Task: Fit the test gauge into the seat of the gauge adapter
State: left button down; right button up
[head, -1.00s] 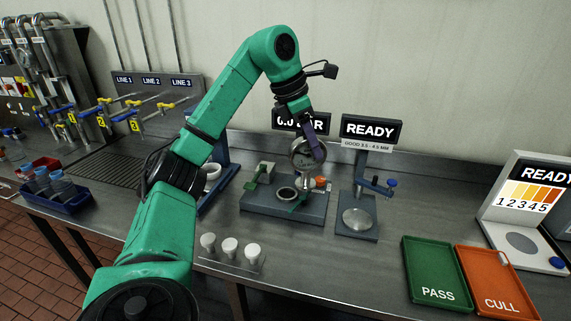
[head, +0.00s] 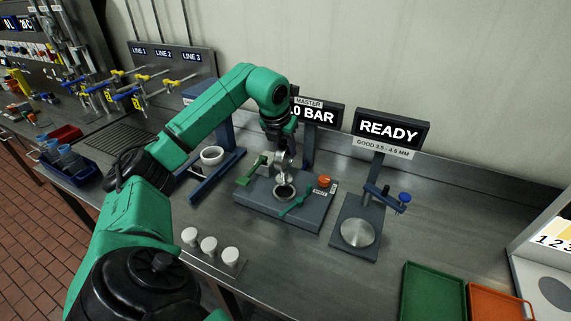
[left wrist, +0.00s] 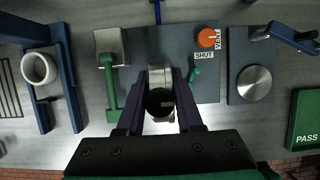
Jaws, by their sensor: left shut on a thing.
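My left gripper (head: 281,148) is shut on the test gauge (head: 281,160), a round silvery gauge partly hidden by the fingers. The gauge is over the gauge adapter (head: 312,212), a dark grey block. The adapter's seat (head: 285,192), a ring with a dark opening, shows just below the gauge; I cannot tell if they touch. In the left wrist view, the two dark fingers (left wrist: 160,108) flank the gauge (left wrist: 160,78) over the adapter plate (left wrist: 140,40). The adapter carries green levers (head: 251,173) and an orange knob (head: 324,181), with a SHUT label beside it. My right gripper is not in view.
A gauging stand (head: 357,232) with a READY display (head: 388,130) stands right of the adapter. A blue stand with a white cup (head: 211,156) is to the left. Several white-capped pieces (head: 209,245) stand in front. A green tray (head: 433,292) lies front right.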

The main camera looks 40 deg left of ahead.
aim_at(286, 163)
pick_arm(q)
notch_tip(286, 163, down, 4)
jog(key=shift+d+f+p, duration=0.1)
jog(key=shift+f+p, duration=0.15)
jog(key=shift+p, duration=0.2)
jog(key=shift+f, duration=0.6)
jog(key=c, duration=0.6)
grip_release()
jog(key=shift+o, duration=0.2)
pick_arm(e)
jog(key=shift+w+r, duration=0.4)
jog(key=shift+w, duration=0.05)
pick_arm(q)
jog(key=shift+r, duration=0.1)
jog(key=b+v, duration=0.2)
jog(key=v, duration=0.3)
jog(key=shift+s+r, duration=0.15)
jog(key=shift+r, duration=0.25)
jog(key=v, duration=0.6)
jog(key=shift+s+r+b, duration=0.1)
jog(key=shift+b, duration=0.25)
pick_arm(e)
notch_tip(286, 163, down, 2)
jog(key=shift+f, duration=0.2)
